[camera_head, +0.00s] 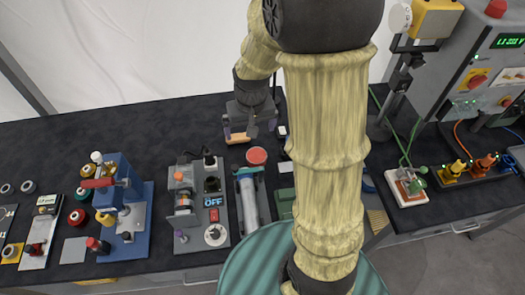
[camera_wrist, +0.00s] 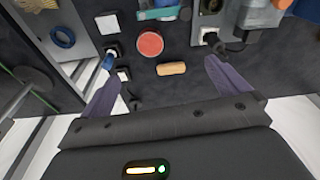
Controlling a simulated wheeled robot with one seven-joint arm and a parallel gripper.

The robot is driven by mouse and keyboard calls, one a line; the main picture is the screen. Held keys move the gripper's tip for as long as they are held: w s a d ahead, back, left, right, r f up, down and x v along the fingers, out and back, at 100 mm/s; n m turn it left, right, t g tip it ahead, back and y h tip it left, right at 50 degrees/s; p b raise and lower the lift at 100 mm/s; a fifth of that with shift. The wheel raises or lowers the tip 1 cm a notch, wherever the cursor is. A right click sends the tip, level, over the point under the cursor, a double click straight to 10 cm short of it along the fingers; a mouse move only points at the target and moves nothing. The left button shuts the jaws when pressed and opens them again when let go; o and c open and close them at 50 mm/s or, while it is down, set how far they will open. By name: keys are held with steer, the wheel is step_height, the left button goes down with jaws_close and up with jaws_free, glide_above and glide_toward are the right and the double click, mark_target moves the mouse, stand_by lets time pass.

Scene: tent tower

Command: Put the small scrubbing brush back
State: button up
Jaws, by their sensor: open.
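A small tan, oblong block, which looks like the small scrubbing brush (camera_wrist: 171,69), lies on the dark table top. In the wrist view it shows between my fingertips, nearer the right one, with clear space on both sides. It also shows in the head view (camera_head: 238,138), just below my gripper. No bristles are visible. My gripper (camera_head: 250,129) points down over the back of the table, its purple fingers spread and empty. The wrist view shows both fingers of my gripper (camera_wrist: 162,75) apart. I cannot tell the exact height of the fingertips above the brush.
A red round disc (camera_head: 257,155) lies close to the brush. A grey switch box (camera_head: 184,200) marked OFF and a blue press (camera_head: 130,220) stand left. A grey power unit (camera_head: 470,75) stands right. The dark table (camera_head: 60,145) is clear at the back left.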

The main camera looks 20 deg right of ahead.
steer(key=s+r, duration=0.1)
steer(key=s, duration=0.9)
steer(key=shift+r+n+t, duration=0.2)
steer(key=shift+n+t, duration=0.2)
steer(key=shift+s, duration=0.1)
